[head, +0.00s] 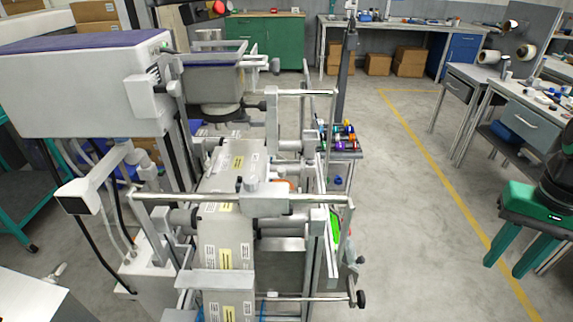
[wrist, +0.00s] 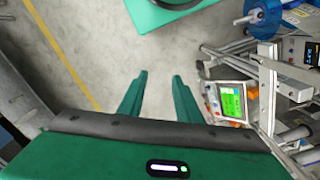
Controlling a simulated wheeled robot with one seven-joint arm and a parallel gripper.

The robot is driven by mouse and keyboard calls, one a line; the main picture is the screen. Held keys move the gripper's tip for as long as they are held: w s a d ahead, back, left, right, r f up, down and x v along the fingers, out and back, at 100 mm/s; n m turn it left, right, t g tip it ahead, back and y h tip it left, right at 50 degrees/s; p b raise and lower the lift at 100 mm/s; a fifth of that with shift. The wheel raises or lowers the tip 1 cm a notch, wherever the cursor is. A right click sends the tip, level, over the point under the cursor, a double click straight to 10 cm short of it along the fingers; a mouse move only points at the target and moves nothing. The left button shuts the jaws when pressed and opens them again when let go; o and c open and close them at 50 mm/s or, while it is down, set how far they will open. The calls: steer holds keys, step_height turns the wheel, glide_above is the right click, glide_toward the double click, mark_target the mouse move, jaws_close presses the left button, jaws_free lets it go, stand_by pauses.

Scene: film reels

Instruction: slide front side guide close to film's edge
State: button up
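The film (head: 222,232) is a pale web with yellow and white labels, running over rollers along the middle of the machine in the head view. A metal crossbar (head: 165,197) spans it near the front and carries a silver block (head: 265,199) by the film's right side. I cannot tell for certain which part is the front side guide. My gripper (head: 505,268) is green, off to the right over the floor, well apart from the machine. In the wrist view its two fingers (wrist: 158,74) are spread with nothing between them.
A green-lit control panel (head: 335,227) sits on the machine's right side; it also shows in the wrist view (wrist: 231,101). A cart of coloured items (head: 338,135) stands behind. Workbenches (head: 525,120) line the right. Open floor (head: 410,230) lies between machine and gripper.

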steer(key=shift+o, duration=0.4)
steer(key=shift+w, duration=0.1)
steer(key=shift+o, duration=0.6)
steer(key=shift+s+r, duration=0.15)
steer(key=shift+s, duration=0.05)
steer(key=n+t+y, duration=0.8)
steer(key=n+y, duration=0.3)
steer(key=n, duration=0.6)
glide_toward(284, 170)
steer(key=x, duration=0.8)
steer(key=shift+w+a, duration=0.15)
steer(key=shift+a, duration=0.2)
